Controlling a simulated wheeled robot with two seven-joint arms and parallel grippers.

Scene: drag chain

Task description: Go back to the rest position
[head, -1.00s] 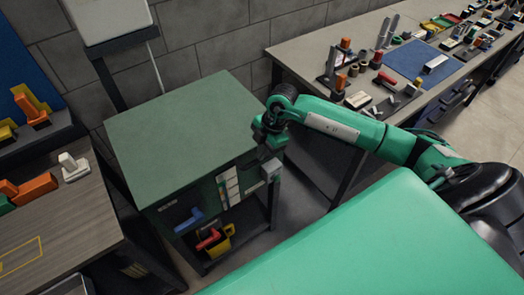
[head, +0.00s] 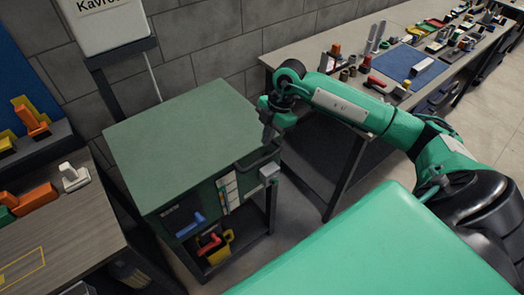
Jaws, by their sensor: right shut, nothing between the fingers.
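My right gripper (head: 268,134) is at the right edge of the green-topped cart (head: 180,140), close to the cart's dark handle (head: 260,156). Its fingers point down and are small and dark in the picture. It appears empty and shut. I cannot tell whether it touches the handle. My right arm comes in from the right, raised and bent, with its forearm in front of the long workbench. My left gripper is not in view.
A long workbench (head: 345,185) with tools and a blue mat (head: 409,63) runs along the right. A wooden table (head: 62,225) with orange and white parts stands at the left. The cart top is bare. Several coloured tools hang on the cart's front. Grey floor lies between cart and bench.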

